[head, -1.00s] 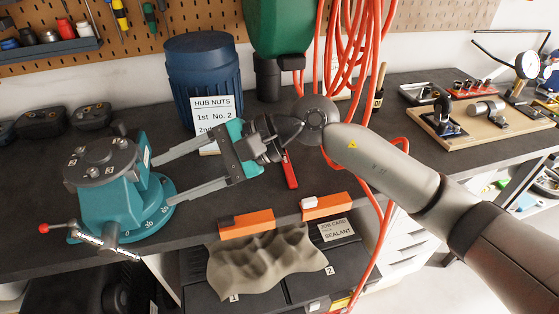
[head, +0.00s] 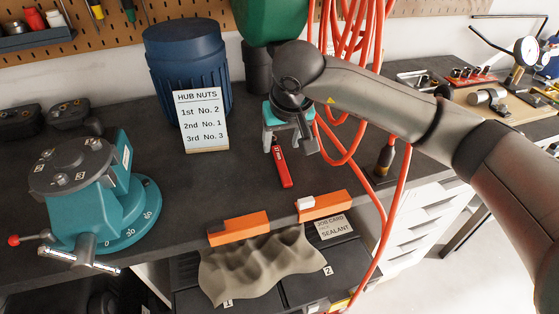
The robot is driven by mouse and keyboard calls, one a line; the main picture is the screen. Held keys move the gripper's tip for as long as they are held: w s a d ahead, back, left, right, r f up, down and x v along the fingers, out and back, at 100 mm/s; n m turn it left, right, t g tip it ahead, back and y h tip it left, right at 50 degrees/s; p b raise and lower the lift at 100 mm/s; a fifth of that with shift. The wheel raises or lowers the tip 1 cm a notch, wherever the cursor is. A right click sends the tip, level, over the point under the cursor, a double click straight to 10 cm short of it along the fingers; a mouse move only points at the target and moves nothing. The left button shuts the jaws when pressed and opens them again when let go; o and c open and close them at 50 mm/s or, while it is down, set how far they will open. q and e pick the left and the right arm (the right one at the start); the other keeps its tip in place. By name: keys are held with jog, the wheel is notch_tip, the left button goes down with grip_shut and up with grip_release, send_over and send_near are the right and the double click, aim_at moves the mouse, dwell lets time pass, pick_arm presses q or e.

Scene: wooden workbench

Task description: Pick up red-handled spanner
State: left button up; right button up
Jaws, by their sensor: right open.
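The red-handled spanner (head: 284,172) lies on the dark bench top, right of the hub nuts card, with its red handle pointing to the front edge. Its far end is hidden behind my right gripper. My right gripper (head: 290,149) points down over the spanner's far end, with its fingers apart. The left finger shows close beside the upper part of the handle and the other finger is to the right. I cannot tell how high the fingertips are above the bench. My left gripper is not in view.
A blue barrel (head: 188,60) and the hub nuts card (head: 202,122) stand behind. Red hoses (head: 350,60) hang close to the right gripper. Orange blocks (head: 238,229) sit at the front edge. A dark bottle (head: 384,160) stands to the right.

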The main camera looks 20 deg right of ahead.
aim_at(280, 159)
jog(key=x, duration=0.8)
jog(key=shift+w+d, duration=0.15)
jog(key=shift+d, duration=0.1)
jog(key=shift+c, duration=0.3)
grip_shut()
dwell(0.8)
